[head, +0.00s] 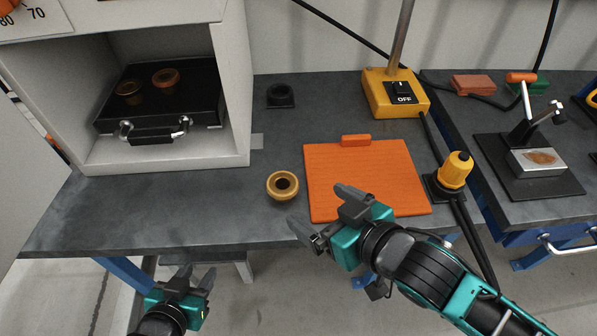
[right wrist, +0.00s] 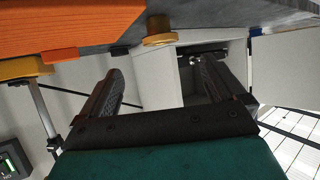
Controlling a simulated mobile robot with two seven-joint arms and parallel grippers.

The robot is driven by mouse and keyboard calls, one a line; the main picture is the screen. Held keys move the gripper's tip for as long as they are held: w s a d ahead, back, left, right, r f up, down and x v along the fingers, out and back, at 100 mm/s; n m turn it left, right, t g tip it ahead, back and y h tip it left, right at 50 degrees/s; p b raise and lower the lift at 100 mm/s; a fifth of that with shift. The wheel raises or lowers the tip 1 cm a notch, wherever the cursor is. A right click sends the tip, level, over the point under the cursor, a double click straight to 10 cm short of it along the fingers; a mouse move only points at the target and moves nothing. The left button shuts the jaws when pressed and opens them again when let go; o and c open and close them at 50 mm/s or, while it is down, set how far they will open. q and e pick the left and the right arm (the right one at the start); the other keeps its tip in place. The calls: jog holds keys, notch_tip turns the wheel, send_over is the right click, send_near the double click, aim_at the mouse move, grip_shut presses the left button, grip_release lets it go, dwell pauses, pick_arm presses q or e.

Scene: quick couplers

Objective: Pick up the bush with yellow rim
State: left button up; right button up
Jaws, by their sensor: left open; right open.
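A yellow-brown ring-shaped bush (head: 283,185) with a dark hole lies on the grey table, left of the orange board. It also shows in the right wrist view (right wrist: 159,30), beyond the fingertips. My right gripper (head: 322,212) is open and empty, just right of and in front of the bush, apart from it. Its two fingers also show in the right wrist view (right wrist: 165,80). My left gripper (head: 197,277) is open and empty, low in front of the table edge. Two more rings, one yellowish (head: 129,88) and one orange-brown (head: 166,77), sit on the black case inside the white cabinet.
The black case (head: 158,108) stands in the open white cabinet (head: 236,95) at left. The orange board (head: 365,175) lies right of the bush. Table left of the bush is clear.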

jog(key=shift+w+a+f, duration=0.1)
jog(key=shift+w, duration=0.2)
send_near(277, 182)
jog(key=b+x, duration=0.1)
jog(key=x, duration=0.1)
jog(key=shift+w+a+f, duration=0.15)
jog(key=shift+w, duration=0.2)
jog(key=shift+b+x, duration=0.35)
jog(key=shift+x, duration=2.25)
jog(key=shift+c, duration=0.4)
jog(key=c, duration=1.1)
